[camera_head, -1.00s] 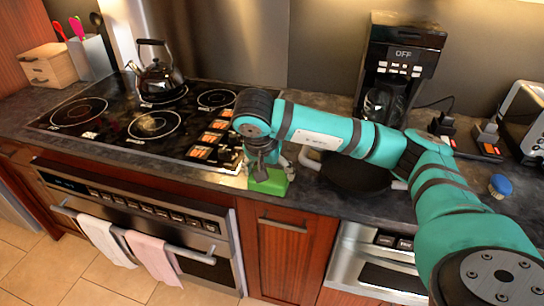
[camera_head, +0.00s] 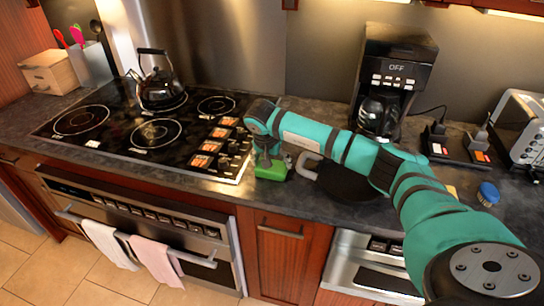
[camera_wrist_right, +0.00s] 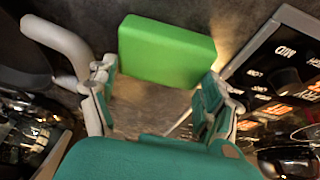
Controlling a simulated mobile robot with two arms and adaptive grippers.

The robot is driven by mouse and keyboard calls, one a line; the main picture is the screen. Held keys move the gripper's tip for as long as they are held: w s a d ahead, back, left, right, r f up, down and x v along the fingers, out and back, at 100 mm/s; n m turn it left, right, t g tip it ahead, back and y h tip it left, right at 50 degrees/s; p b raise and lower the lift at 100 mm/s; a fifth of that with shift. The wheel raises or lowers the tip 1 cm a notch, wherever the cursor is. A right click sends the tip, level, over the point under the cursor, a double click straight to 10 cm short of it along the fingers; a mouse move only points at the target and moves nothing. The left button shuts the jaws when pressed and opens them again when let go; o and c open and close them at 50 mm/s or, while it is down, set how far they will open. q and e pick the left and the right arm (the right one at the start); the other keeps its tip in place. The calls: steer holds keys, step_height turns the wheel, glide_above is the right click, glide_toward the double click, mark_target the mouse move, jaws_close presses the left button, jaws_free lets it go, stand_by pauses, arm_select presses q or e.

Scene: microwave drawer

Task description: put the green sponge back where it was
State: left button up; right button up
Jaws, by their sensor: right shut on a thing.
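The green sponge (camera_head: 271,171) is a bright block at the counter's front part, just right of the stove's control knobs. It also shows in the right wrist view (camera_wrist_right: 165,52), between the finger pads. My right gripper (camera_head: 267,159) points down from above and is shut on the sponge. In the right wrist view, the right gripper (camera_wrist_right: 160,80) has one finger at each side of the sponge. Whether the sponge touches the counter is hard to tell. My left gripper is not in view.
A dark pan (camera_head: 345,186) with pale handles stands close right of the sponge, partly under my arm. The black stove (camera_head: 150,125) with a kettle (camera_head: 161,88) is left. A coffee maker (camera_head: 393,75), blue brush (camera_head: 488,194) and toaster (camera_head: 519,128) stand right.

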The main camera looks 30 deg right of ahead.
steer(key=o, duration=1.4)
steer(key=shift+f, duration=0.1)
steer(key=shift+r, duration=0.25)
steer(key=shift+a+r+b, duration=0.15)
steer(key=shift+r+b, duration=0.2)
steer(key=b+v, duration=0.2)
steer(key=v, duration=0.9)
steer(key=shift+b, duration=0.3)
